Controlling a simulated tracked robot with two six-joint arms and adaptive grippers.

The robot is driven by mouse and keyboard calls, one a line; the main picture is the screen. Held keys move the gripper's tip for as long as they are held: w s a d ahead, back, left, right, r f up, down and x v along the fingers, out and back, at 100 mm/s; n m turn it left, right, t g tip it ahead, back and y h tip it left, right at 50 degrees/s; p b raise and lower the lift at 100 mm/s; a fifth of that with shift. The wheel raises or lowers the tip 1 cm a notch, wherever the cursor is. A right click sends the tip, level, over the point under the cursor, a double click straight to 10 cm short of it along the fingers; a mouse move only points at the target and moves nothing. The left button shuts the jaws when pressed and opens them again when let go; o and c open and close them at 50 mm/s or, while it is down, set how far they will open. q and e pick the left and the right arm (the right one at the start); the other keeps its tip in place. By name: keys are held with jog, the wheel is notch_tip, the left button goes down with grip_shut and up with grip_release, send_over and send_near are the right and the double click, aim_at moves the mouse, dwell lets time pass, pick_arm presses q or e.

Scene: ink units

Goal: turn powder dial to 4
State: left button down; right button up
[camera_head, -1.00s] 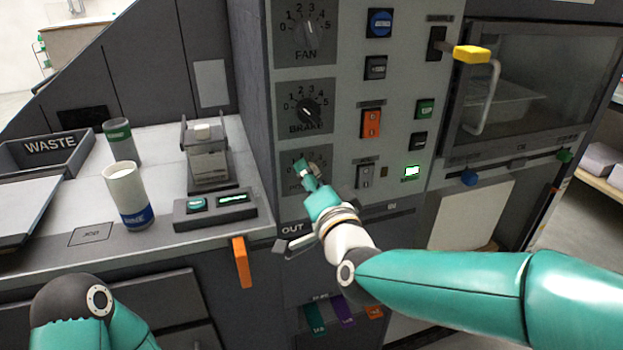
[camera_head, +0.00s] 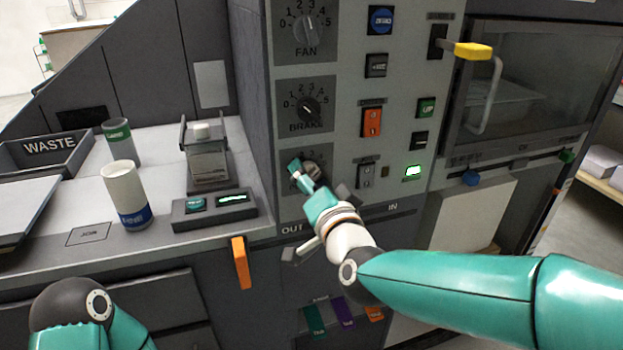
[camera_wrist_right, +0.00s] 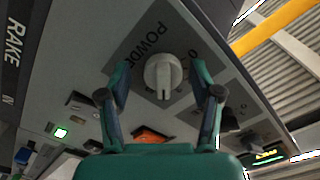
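The powder dial's pale round knob (camera_wrist_right: 163,76) has a raised grip bar and sits on a dark plate lettered "POWD…" in the right wrist view. In the head view its plate (camera_head: 325,149) is the lowest of three dials, mostly hidden behind my right gripper (camera_head: 303,178). In the wrist view that gripper (camera_wrist_right: 161,78) is open, one finger on each side of the knob, with gaps between fingers and knob. Most scale numbers are hidden, so I cannot read the setting. My left gripper is out of view; only part of my left arm shows.
The brake dial (camera_head: 309,111) and fan dial (camera_head: 306,31) are above. An orange switch (camera_head: 371,122) and a lit green display (camera_head: 413,171) are to the right. A yellow-handled lever (camera_head: 472,52) sticks out. Cups, including a blue-banded one (camera_head: 125,190), stand on the left counter.

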jog(key=shift+s+r, duration=0.1)
jog(key=v, duration=1.1)
jog(key=shift+s, duration=0.35)
jog(key=shift+d, duration=0.1)
